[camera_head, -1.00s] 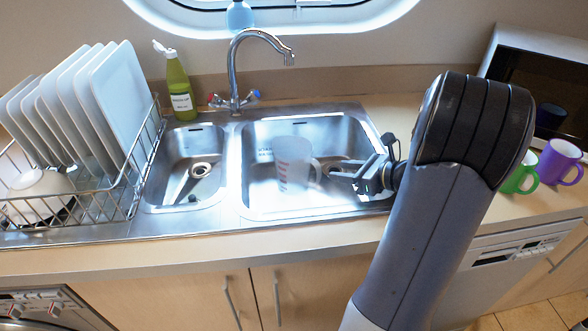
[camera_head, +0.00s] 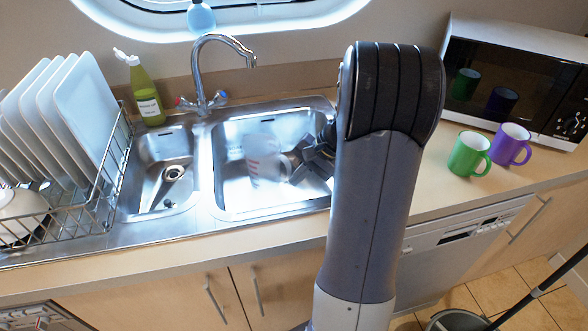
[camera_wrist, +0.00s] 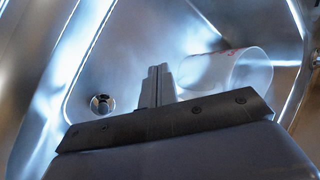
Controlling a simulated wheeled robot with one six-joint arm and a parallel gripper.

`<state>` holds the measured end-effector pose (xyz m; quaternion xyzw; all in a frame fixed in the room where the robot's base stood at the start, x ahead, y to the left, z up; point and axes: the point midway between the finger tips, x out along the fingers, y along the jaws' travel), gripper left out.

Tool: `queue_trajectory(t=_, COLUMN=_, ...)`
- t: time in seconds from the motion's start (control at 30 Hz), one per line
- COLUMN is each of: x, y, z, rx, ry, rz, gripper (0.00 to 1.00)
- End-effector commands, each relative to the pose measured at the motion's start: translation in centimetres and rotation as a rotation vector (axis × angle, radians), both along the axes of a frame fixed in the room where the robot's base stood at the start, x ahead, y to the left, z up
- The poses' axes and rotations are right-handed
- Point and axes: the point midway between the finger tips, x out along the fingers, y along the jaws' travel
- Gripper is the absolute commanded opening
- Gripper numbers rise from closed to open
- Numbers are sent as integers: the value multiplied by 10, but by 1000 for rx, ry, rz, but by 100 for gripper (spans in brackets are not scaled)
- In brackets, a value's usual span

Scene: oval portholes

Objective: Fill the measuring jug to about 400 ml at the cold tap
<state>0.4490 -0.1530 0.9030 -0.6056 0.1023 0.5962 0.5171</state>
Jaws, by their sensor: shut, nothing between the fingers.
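The clear measuring jug (camera_head: 258,168) with red markings is in the right sink basin (camera_head: 225,192), its handle toward my gripper. My gripper (camera_head: 298,166) is shut and empty, low in the basin beside the handle side of the jug. Its closed fingers show in the wrist view (camera_wrist: 158,72), apart from the jug in the picture. The mixer tap (camera_head: 203,75) arches over the basin, with a blue cold handle (camera_head: 221,97) and a red one (camera_head: 181,101). No water stream shows.
A dish rack (camera_head: 98,205) with white plates stands at the left, a green bottle (camera_head: 147,95) behind the sink. Green (camera_head: 468,154) and purple (camera_head: 511,145) mugs stand right of my arm, before the microwave (camera_head: 515,80).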

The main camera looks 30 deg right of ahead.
Motion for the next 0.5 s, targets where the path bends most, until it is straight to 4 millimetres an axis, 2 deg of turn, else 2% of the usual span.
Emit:
queue_trajectory(t=0.03, x=2, y=2, z=9, rx=-83, ry=-23, rz=142, gripper=0)
queue_trajectory(t=0.1, x=3, y=1, z=13, rx=-203, ry=-55, rz=358, gripper=0)
queue_trajectory(t=0.3, x=12, y=-10, z=33, rx=-481, ry=-110, rz=940, gripper=0)
queue_trajectory(t=0.4, x=18, y=-16, z=41, rx=-566, ry=-118, rz=1147, gripper=0)
queue_trajectory(t=0.5, x=22, y=-20, z=47, rx=-614, ry=-119, rz=1273, gripper=0)
